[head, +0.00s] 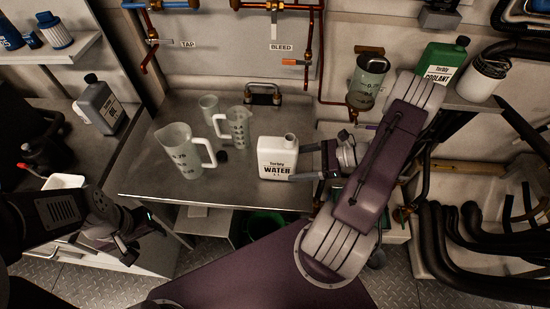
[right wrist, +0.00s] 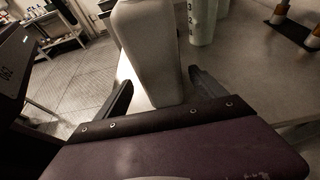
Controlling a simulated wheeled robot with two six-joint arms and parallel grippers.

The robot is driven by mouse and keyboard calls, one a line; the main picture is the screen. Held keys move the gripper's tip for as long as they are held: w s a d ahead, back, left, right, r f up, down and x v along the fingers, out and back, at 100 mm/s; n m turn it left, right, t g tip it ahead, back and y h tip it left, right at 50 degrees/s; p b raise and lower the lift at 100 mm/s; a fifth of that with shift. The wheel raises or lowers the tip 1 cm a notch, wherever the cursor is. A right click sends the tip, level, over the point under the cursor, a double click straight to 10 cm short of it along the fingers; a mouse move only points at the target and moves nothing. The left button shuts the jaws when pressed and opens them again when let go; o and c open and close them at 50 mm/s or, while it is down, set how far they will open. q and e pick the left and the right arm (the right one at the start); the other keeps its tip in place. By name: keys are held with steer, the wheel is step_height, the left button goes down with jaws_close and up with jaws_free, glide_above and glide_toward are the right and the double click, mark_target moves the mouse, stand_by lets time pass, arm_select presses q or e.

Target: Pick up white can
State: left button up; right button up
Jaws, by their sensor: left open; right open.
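The white can (head: 277,158), labelled WATER, stands upright on the metal worktop near its front edge. It also shows large in the right wrist view (right wrist: 152,50). My right gripper (head: 298,163) is open at the right side of the can. In the right wrist view, its two fingers (right wrist: 160,82) lie on either side of the can's near end; I cannot tell whether they touch it. My left gripper (head: 132,241) is open and empty, low at the left, in front of the worktop and away from the can.
The worktop (head: 240,196) holds a large measuring jug (head: 182,155), a smaller jug (head: 237,130) and a beaker (head: 209,108) left of the can. A grey can (head: 100,104) stands further left. A green coolant can (head: 441,66) and a white container (head: 483,78) sit on the right shelf.

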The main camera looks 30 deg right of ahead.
mark_target(278, 166)
steer(key=shift+w+a+f, duration=0.35)
steer(key=shift+a, duration=0.1)
steer(key=x, duration=0.5)
steer(key=shift+r+p, duration=0.25)
steer(key=shift+p, duration=0.1)
steer(key=shift+w+a+f, duration=0.2)
steer(key=shift+a, duration=0.05)
steer(key=shift+r, duration=0.1)
jaws_close()
